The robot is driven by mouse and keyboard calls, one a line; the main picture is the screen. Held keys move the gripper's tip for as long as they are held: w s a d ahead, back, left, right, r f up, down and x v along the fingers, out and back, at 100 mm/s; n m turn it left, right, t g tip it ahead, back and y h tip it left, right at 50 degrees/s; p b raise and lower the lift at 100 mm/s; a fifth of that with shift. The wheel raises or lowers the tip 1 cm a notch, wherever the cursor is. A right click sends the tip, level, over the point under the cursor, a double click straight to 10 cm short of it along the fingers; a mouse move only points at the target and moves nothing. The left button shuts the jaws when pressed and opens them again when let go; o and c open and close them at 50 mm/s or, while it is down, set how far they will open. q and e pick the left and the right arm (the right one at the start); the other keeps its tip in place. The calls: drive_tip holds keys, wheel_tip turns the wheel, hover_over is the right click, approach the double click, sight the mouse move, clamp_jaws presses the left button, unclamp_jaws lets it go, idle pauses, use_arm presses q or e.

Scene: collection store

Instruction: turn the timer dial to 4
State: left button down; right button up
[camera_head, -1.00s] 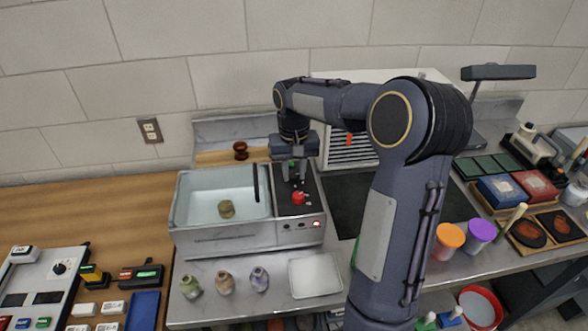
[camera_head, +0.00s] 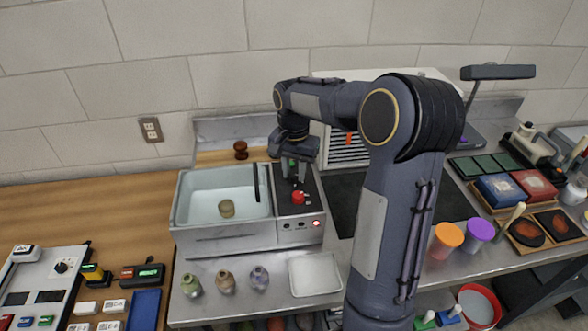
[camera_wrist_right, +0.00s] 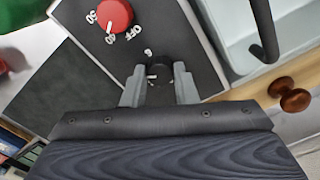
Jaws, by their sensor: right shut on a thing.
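A small black dial (camera_wrist_right: 158,72) sits on the dark control panel (camera_head: 310,179) to the right of the sink bath. My right gripper (camera_wrist_right: 159,82) is shut on it, with one grey finger on each side. A white mark on the dial points left in the right wrist view. One white numeral shows above the dial, too small to read surely; other markings are hidden. In the head view my right gripper (camera_head: 294,173) points down at the panel and hides the black dial. A red dial (camera_wrist_right: 115,14) with OFF and number marks is beside it, also in the head view (camera_head: 299,198). My left gripper is not in view.
The bath (camera_head: 188,205) holds a small round jar (camera_head: 227,208) and has a dark upright handle. A brown knob-like object (camera_head: 240,150) stands behind it. Several small vases (camera_head: 225,282) and a white tray (camera_head: 315,275) stand in front.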

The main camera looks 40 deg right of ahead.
sight(294, 174)
idle(0.3)
drive_tip(key=o, duration=1)
drive_tip(key=shift+r, duration=0.1)
wheel_tip(294, 174, up, 7)
drive_tip(key=shift+r+b, duration=0.2)
drive_tip(key=shift+b, duration=0.1)
drive_tip(key=shift+r, duration=0.15)
